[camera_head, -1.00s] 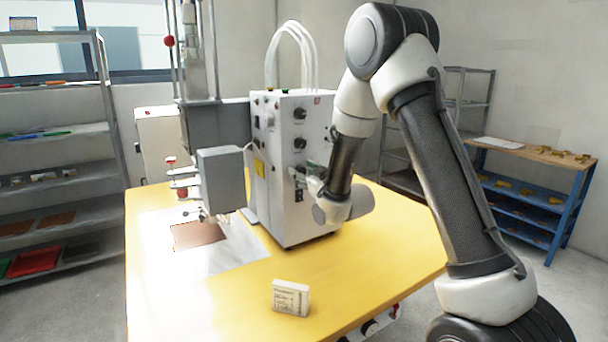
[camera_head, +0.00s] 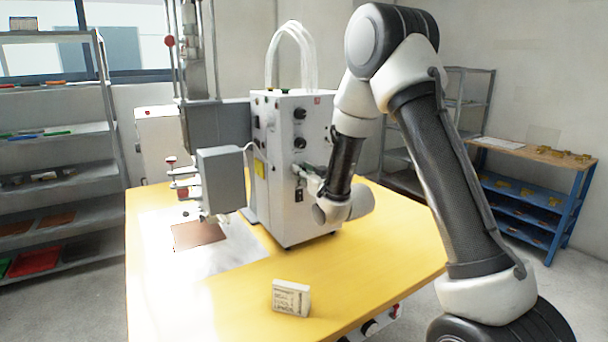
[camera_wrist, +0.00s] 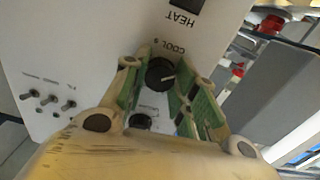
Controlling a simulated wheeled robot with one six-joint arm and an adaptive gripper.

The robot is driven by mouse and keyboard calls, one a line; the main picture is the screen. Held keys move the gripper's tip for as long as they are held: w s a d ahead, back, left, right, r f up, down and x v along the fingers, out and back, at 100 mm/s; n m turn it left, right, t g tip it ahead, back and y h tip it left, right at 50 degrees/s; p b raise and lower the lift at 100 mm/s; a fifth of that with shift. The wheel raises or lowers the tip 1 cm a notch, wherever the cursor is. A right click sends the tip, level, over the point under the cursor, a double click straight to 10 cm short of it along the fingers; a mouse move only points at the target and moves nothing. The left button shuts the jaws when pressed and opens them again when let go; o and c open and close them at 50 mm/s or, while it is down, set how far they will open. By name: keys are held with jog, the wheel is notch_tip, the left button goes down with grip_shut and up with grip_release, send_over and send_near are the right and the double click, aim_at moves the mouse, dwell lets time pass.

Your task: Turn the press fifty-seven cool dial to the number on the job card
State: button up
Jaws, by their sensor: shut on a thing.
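The job card (camera_head: 291,298) stands on the yellow table. Its print is too small to read.
Two black knobs (camera_head: 299,114) sit higher on the box. Toggle switches (camera_wrist: 46,100) show at the left of the wrist view. The press head (camera_head: 221,178) stands left of the box, over a brown sheet (camera_head: 198,235). The yellow table (camera_head: 380,255) is clear at right.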

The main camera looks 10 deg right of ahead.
jog(key=m, duration=1.9)
jog(key=shift+m, duration=0.3)
dwell(0.4)
jog(key=o, duration=1)
jog(key=shift+s+d+f, duration=0.1)
jog(key=shift+s+f, duration=0.05)
jog(key=shift+s, duration=0.05)
jog(key=shift+o, duration=0.2)
jog(key=v, duration=0.7)
jog(key=shift+s+r, duration=0.1)
jog(key=shift+r, duration=0.15)
